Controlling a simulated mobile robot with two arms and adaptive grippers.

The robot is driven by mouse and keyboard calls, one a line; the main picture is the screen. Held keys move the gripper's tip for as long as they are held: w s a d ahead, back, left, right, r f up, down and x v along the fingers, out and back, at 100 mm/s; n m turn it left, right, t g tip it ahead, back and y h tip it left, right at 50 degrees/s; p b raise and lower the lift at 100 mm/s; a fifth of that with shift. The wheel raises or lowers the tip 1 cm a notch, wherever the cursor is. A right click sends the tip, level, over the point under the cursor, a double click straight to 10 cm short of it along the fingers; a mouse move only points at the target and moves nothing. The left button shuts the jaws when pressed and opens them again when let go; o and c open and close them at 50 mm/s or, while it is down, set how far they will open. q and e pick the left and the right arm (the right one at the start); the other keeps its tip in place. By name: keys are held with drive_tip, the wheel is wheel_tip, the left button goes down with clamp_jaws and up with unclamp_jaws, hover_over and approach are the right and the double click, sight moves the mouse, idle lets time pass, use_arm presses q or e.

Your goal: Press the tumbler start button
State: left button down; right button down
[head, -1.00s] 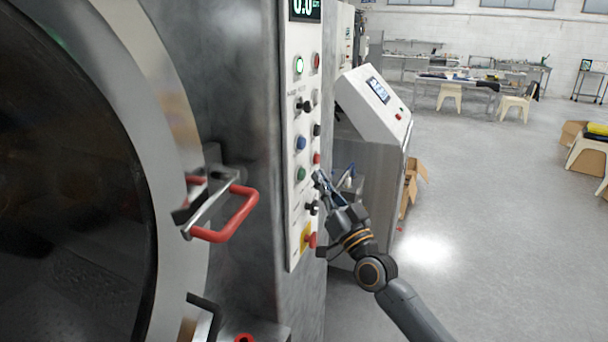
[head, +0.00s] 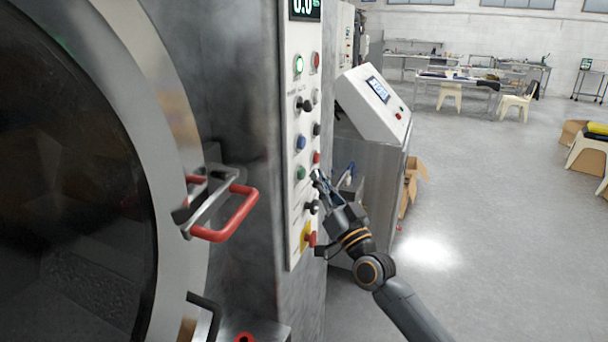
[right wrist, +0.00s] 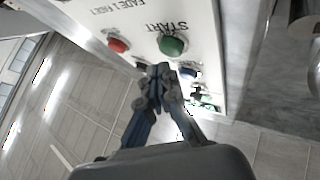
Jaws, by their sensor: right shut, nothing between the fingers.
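The tumbler's white control panel (head: 294,215) stands upright on the machine's front edge. A green button (head: 300,173) sits on its lower half; in the right wrist view a green button (right wrist: 172,45) has the word START beside it, upside down. My right gripper (head: 317,174) is shut and empty, with its fingertips close to the panel, just right of the green button. In the right wrist view its fingertips (right wrist: 160,70) point at the panel just below the green button; contact cannot be told. My left gripper is not in view.
A red button (head: 317,158), a blue button (head: 301,142), black knobs and a red emergency knob (head: 310,240) on yellow crowd the panel. The round door's red handle (head: 236,217) juts out at left. A second machine (head: 372,105) stands behind.

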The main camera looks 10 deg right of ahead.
drive_tip(key=shift+w+a, duration=0.1)
idle(0.5)
drive_tip(key=shift+w+a, duration=0.15)
drive_tip(key=shift+a, duration=0.1)
